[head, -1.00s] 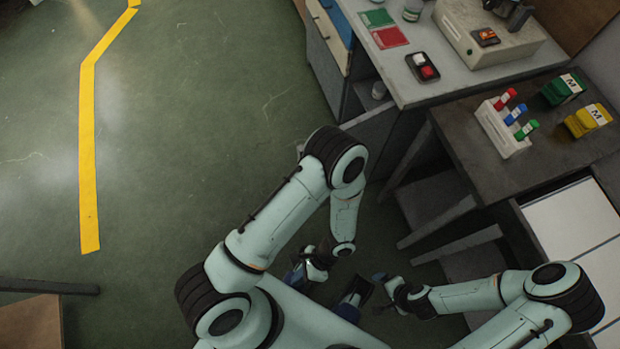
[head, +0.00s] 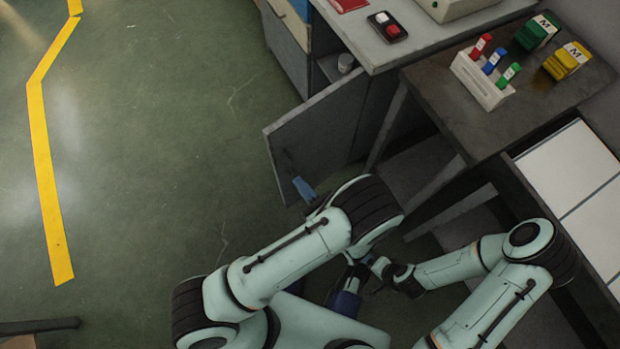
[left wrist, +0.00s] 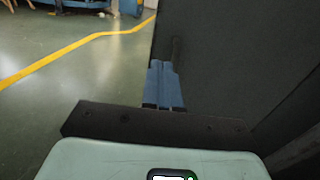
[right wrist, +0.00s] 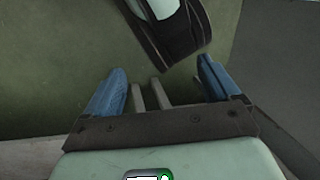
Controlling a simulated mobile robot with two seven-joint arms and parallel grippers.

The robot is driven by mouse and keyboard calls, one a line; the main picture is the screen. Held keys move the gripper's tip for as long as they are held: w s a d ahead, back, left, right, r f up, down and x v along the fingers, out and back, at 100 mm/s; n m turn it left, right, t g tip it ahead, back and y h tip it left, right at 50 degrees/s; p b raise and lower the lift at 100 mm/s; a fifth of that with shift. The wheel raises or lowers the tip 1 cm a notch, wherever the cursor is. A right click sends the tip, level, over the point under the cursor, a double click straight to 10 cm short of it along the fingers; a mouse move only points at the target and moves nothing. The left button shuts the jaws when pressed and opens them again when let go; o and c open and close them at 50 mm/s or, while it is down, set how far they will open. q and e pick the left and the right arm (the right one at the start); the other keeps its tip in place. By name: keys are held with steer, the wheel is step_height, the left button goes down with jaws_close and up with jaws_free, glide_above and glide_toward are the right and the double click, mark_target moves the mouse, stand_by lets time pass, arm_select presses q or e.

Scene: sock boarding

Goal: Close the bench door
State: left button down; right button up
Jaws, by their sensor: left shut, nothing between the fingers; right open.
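The bench door (head: 318,135) is a grey panel standing swung out from the bench front, with the cupboard opening beside it. In the left wrist view the door (left wrist: 240,70) is a dark upright surface filling the right side. A dark bar handle (left wrist: 176,50) shows on it near its edge. My left gripper (head: 303,188) is shut and empty, its blue fingers (left wrist: 165,85) right at the door's face by the handle; I cannot tell whether they touch. My right gripper (right wrist: 165,90) is open and empty, low near my body, with one of my dark-banded arm links beyond it.
The bench top (head: 375,55) carries a dark tray (head: 388,27) with a red and a white piece. A dark table (head: 450,110) at the right holds a tube rack (head: 482,82). Green floor (head: 170,150) left of the door is clear.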

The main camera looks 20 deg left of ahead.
mark_target(277, 156)
arm_select(q)
steer(key=x, duration=0.8)
steer(key=shift+a+b, duration=0.15)
steer(key=shift+b, duration=0.2)
steer(key=shift+w, duration=0.1)
